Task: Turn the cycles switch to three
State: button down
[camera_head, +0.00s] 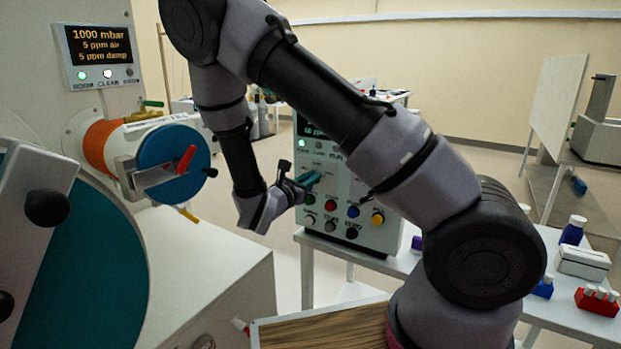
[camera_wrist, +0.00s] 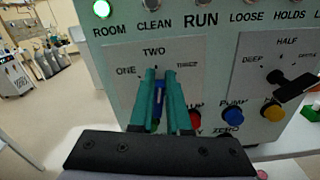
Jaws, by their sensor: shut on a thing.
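The control box (camera_head: 368,236) stands on a white table, its front panel facing me. In the wrist view, the cycles switch (camera_wrist: 159,88) sits below the labels ONE, TWO and THREE. My gripper (camera_wrist: 161,76) is shut on it, with a teal finger on each side. Only a narrow blue strip shows between the fingers. The fingers cover most of the switch; they line up roughly with TWO, but I cannot tell its exact setting. In the head view, my gripper (camera_head: 309,180) is at the upper left of the panel, and the switch is hidden there.
A black switch (camera_wrist: 291,87) under HALF is to the right. A glovebox with a blue round door (camera_head: 160,150) stands at left. A red rack (camera_head: 597,302) is at right.

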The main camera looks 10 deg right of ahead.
jog(key=shift+s+m, duration=0.1)
jog(key=shift+m, duration=0.6)
jog(key=c, duration=0.9)
grip_release()
jog(key=v, duration=1)
jog(key=shift+s+a, duration=0.2)
jog(key=shift+s, duration=0.05)
